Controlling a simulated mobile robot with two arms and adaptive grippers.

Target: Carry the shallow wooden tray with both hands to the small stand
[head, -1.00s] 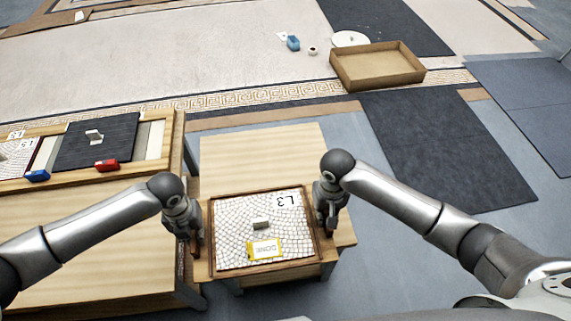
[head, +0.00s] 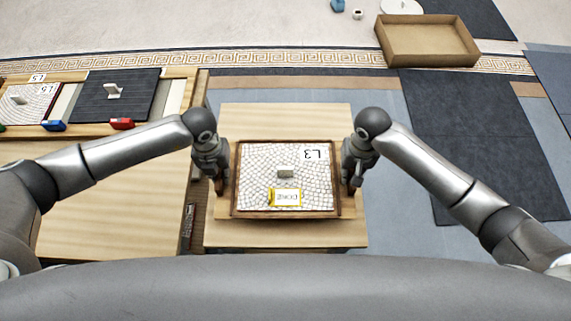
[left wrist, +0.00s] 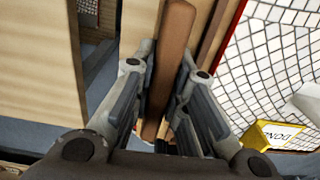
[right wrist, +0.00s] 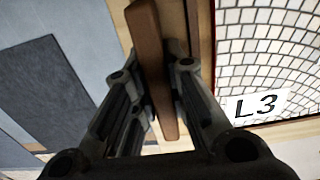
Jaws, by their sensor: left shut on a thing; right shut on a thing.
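The shallow wooden tray (head: 337,180) has a brown rim and holds a white mosaic panel (head: 262,170) marked L3, with a small grey block (head: 286,173) and a yellow-edged DONE card (head: 286,197) on it. The tray is over the small stand (head: 285,120), a light wooden table; I cannot tell whether it touches the top. My left gripper (head: 219,186) is shut on the tray's left handle, a brown bar (left wrist: 172,60) between its fingers. My right gripper (head: 350,186) is shut on the right handle, which shows in the right wrist view (right wrist: 150,55).
A larger wooden table (head: 110,215) stands to the left, with a dark ribbed panel (head: 112,98), a red clip (head: 122,124) and a blue one (head: 54,125). An open cardboard box (head: 428,58) lies on the floor at the back right. Dark mats (head: 460,140) cover floor on the right.

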